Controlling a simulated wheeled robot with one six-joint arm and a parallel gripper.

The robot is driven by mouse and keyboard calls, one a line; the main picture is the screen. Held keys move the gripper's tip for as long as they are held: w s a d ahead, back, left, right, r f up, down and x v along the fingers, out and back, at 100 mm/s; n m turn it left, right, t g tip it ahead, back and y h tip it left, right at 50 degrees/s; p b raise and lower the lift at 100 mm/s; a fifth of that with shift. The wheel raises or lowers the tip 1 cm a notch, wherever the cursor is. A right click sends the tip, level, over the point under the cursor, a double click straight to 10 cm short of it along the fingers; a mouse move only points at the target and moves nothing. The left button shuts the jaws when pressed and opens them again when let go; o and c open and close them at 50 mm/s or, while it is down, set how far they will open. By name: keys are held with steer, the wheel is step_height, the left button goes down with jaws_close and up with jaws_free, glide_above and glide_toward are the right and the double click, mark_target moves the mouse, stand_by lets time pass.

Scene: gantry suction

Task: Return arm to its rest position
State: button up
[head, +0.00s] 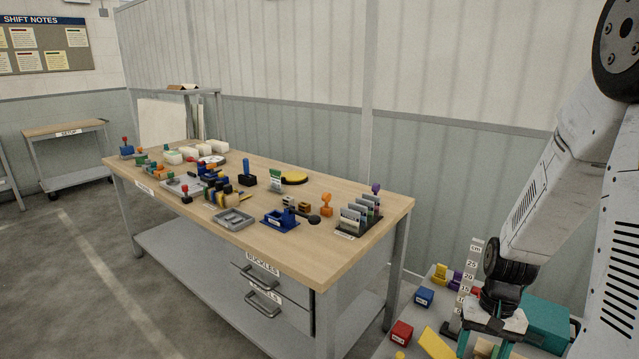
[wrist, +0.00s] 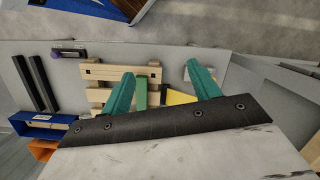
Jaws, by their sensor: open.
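My gripper (head: 483,349) is at the lower right of the head view, with its teal fingers pointing down over a grey surface that bears small objects. In the wrist view my gripper (wrist: 161,72) has its two teal fingers spread well apart, with nothing held between them. Behind the fingers lie a slatted wooden pallet (wrist: 96,73), a green piece (wrist: 140,90) and a yellow piece (wrist: 179,98). I cannot tell the height of the fingertips above them. My arm rises along the right edge of the head view.
Around my gripper are a red block (head: 402,333), a blue block (head: 424,297), a upright centimetre scale (head: 473,264) and a teal box (head: 548,322). A wooden workbench (head: 340,262) with many small items stands to the left.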

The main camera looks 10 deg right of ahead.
steer(key=s+a+r+n+t, duration=0.1)
steer(key=s+a+r+n, duration=0.1)
steer(key=a+r, duration=0.3)
steer(key=s+a+r+n+t+h, duration=0.1)
steer(key=s+a+r, duration=0.4)
steer(key=r, duration=0.6)
steer(key=s+a+r+n+t, duration=0.1)
steer(key=s+a+r+n, duration=0.2)
steer(key=r, duration=0.5)
steer(key=s+a, duration=0.1)
steer(key=a, duration=0.1)
steer(key=shift+s+a+r+n+h, duration=0.15)
steer(key=shift+a+n+h, duration=0.15)
steer(key=shift+a, duration=0.05)
